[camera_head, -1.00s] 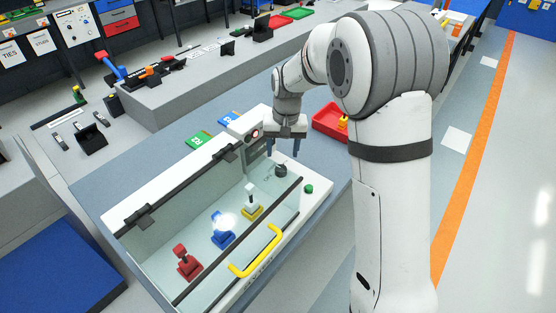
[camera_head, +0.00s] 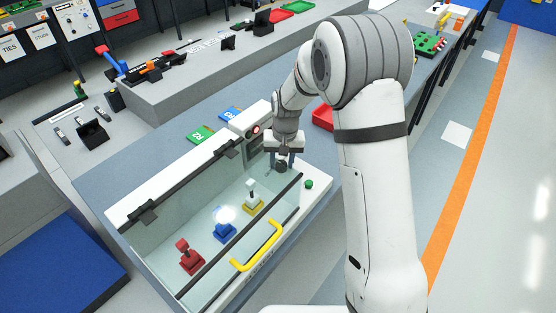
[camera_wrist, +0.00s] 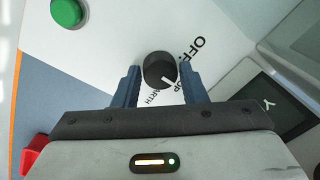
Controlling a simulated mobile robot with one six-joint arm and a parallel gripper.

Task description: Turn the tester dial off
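The tester dial (camera_wrist: 159,70) is a round black knob with a white pointer mark, on the white panel at the end of the tank. Around it are the printed words OFF and, partly covered, others ending in OP and ARTH. The pointer faces the lower right in the wrist view, toward the OP lettering. My gripper (camera_wrist: 160,82) is open, with one blue-grey finger on each side of the dial. Whether the fingers touch it I cannot tell. In the head view my gripper (camera_head: 282,163) is down over the dial (camera_head: 281,160), partly hiding it.
The glass-walled tank (camera_head: 170,225) holds red, blue and yellow-based pieces. A yellow handle (camera_head: 258,248) is on its front. A green button (camera_wrist: 67,12) is beside the dial. A dark screen (camera_wrist: 262,98) is on the other side. A red tray (camera_head: 322,118) is behind my arm.

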